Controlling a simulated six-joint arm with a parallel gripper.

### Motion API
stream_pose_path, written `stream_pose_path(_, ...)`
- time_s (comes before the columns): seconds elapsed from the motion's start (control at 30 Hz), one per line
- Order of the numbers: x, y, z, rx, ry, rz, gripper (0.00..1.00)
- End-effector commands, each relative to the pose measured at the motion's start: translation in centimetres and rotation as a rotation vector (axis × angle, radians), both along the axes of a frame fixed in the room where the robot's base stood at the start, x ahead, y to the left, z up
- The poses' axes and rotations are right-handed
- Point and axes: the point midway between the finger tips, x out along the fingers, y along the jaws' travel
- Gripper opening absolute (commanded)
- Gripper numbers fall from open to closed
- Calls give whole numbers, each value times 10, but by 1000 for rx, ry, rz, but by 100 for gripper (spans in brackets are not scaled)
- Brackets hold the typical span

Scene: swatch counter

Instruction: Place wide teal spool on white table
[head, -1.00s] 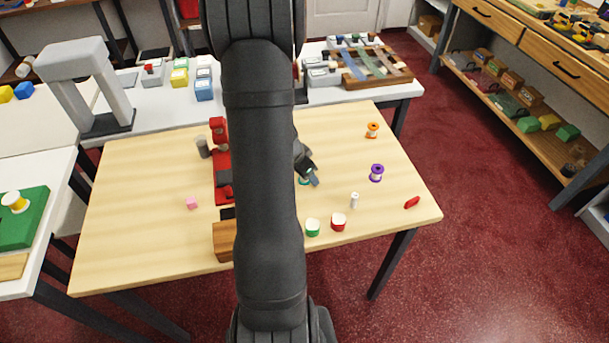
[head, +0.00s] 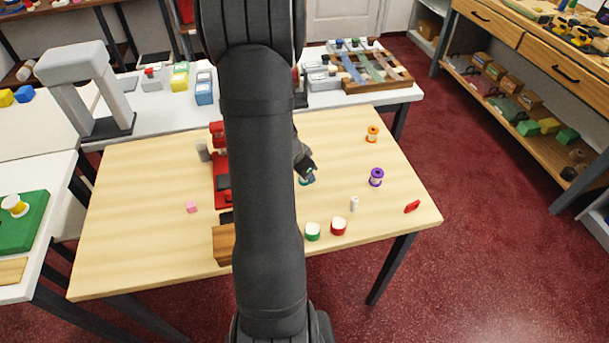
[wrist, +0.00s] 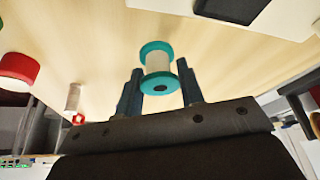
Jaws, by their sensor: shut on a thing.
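The teal spool (wrist: 157,66) has teal flanges and a pale middle, and sits between the two fingers of my gripper (wrist: 158,88) in the wrist view. My gripper is shut on it. In the head view my gripper (head: 307,173) is low over the wooden table, right of my arm, and only a sliver of teal shows beneath it. I cannot tell whether the spool touches the wood. The white table (head: 150,117) stands behind the wooden one.
The wooden table (head: 130,235) holds a purple spool (head: 376,177), an orange spool (head: 372,134), a white spool (head: 354,204), green (head: 312,231) and red (head: 338,225) round pieces, and a red device (head: 220,165). A rack (head: 375,85) and several small boxes occupy the white table.

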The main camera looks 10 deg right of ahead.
Motion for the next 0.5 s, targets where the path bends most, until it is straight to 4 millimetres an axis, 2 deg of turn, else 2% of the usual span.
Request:
stream_pose_path(0.13,0,-1,28,-2,-7,-1,10)
stream_pose_path(0.3,-33,-30,50,-3,-5,-6,10)
stream_pose_path(0.5,-63,-56,74,-3,-4,-6,10)
